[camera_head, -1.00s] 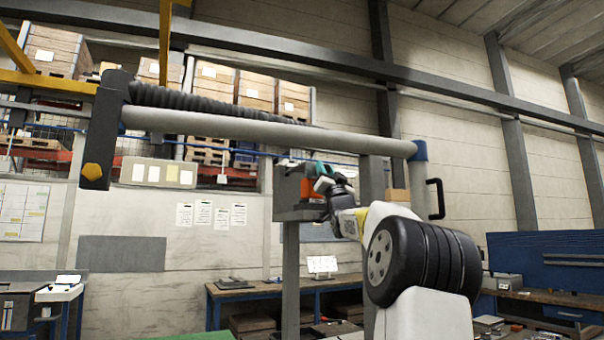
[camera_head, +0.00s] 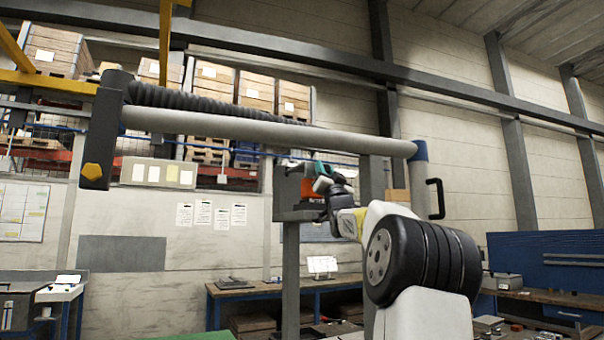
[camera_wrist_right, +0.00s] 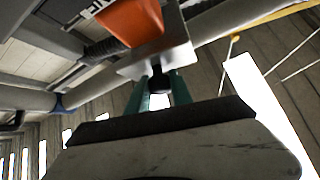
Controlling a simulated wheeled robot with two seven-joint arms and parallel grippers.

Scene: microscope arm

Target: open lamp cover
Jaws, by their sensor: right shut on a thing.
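My right gripper (camera_head: 318,170) is raised in front of me, beside a grey box-like housing (camera_head: 287,193) with an orange part (camera_head: 314,190). In the right wrist view, its teal fingers (camera_wrist_right: 157,92) are shut on a small dark knob (camera_wrist_right: 158,82). The knob sits at the edge of a pale grey plate (camera_wrist_right: 155,62), with the orange part (camera_wrist_right: 130,20) behind it. I cannot tell for sure which of these pieces is the lamp cover. My left gripper is not in view.
A long grey arm tube (camera_head: 260,127) with a ribbed hose (camera_head: 215,103) spans above the gripper. A black handle (camera_head: 436,198) hangs at its right end. A grey post (camera_head: 290,270) stands under the housing. Workbenches and shelves stand farther back.

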